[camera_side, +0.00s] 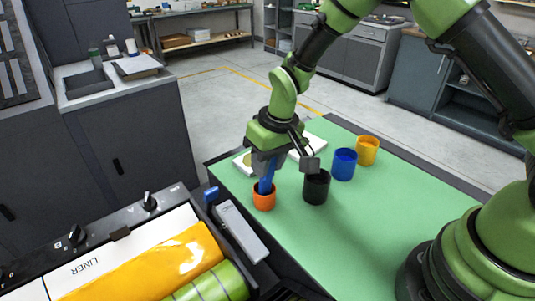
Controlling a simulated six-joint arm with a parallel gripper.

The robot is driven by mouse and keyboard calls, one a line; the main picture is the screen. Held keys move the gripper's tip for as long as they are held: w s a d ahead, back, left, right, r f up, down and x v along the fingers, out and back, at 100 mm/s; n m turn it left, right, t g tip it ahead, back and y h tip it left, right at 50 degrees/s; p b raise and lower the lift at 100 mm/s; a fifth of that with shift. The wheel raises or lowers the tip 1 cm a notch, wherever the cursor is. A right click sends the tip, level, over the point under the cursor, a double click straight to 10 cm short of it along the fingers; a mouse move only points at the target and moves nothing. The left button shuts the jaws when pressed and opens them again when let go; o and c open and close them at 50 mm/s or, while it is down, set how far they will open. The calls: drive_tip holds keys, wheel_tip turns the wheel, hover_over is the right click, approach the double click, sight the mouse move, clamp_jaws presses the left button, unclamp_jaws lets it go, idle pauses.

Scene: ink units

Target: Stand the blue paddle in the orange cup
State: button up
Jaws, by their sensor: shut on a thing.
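The orange cup (264,201) stands upright near the left edge of the green table. The blue paddle (266,184) is in my gripper (267,165), just above the cup. The paddle slants a little, and its lower end overlaps the cup's mouth. I cannot tell how deep it reaches inside, or whether it touches the cup wall. My gripper hides the paddle's upper part.
A black cup (316,190), a blue cup (344,166) and a yellow cup (367,151) stand in a row to the right on the green table top (345,230). White sheets (313,143) lie behind my gripper. The printing unit (95,262) is at front left.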

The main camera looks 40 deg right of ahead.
drive_tip(key=o, duration=1)
drive_tip(key=r, duration=0.3)
drive_tip(key=s+r, duration=0.1)
drive_tip(key=r, duration=0.2)
drive_tip(key=d+r, duration=0.1)
drive_tip(key=r, duration=0.2)
drive_tip(key=shift+s+d+r, duration=0.1)
drive_tip(key=shift+s+r, duration=0.15)
drive_tip(key=shift+r, duration=0.1)
drive_tip(key=shift+r, duration=0.1)
drive_tip(key=s+d+r+m+t, duration=0.1)
drive_tip(key=s+r, duration=0.3)
drive_tip(key=s, duration=0.2)
drive_tip(key=s+d+r+m+t, duration=0.1)
drive_tip(key=s+d+r+t, duration=0.1)
drive_tip(key=s+r, duration=0.2)
drive_tip(key=s+d+r+m+t, duration=0.2)
drive_tip(key=s+r, duration=0.2)
drive_tip(key=s, duration=0.6)
drive_tip(key=shift+s+r+y, duration=0.1)
drive_tip(key=shift+r+y, duration=0.2)
drive_tip(key=shift+r, duration=0.05)
